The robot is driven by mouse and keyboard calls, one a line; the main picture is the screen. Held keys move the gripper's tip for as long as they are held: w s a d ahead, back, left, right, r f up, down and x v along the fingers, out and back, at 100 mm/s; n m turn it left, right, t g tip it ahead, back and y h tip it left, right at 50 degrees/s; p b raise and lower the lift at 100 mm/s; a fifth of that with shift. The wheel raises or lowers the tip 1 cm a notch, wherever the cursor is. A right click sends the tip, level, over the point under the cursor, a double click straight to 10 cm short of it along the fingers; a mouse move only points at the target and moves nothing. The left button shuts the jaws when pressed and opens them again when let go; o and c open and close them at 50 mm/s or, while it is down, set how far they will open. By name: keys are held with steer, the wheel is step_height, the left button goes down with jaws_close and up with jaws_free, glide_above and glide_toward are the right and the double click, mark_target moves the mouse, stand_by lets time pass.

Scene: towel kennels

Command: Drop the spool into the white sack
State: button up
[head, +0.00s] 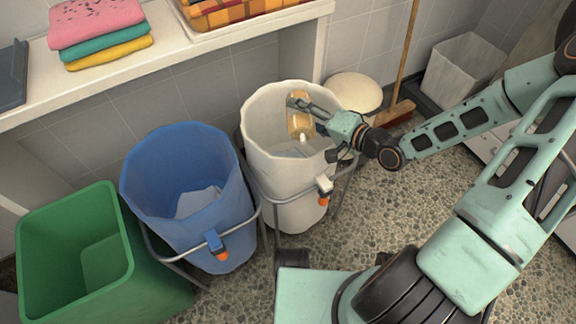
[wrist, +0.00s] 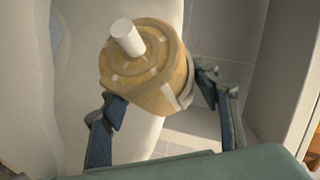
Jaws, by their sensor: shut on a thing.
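The spool (wrist: 148,65) is tan and wood-like with a white peg at its end. My gripper (wrist: 158,98) is shut on it, one finger on each side, in the wrist view. In the head view the spool (head: 299,122) is at my gripper (head: 302,108), over the mouth of the white sack (head: 268,160). The white sack stands open in a metal frame. The wrist view shows pale sack-like material behind the spool. I cannot tell how far below the rim the spool hangs.
A blue sack (head: 180,150) with a pale item inside stands left of the white sack, and a green bin (head: 75,240) is further left. A shelf (head: 180,55) with folded towels (head: 98,28) runs behind. A broom (head: 397,100) and a grey bin (head: 462,68) are at the back right.

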steer(key=o, duration=1.4)
steer(key=shift+o, duration=0.2)
steer(key=shift+f, duration=0.1)
steer(key=shift+s+d, duration=0.15)
steer(key=shift+d, duration=0.1)
steer(key=v, duration=1.1)
steer(key=shift+s+d, duration=0.15)
steer(key=shift+s, duration=0.1)
steer(key=shift+r, duration=0.25)
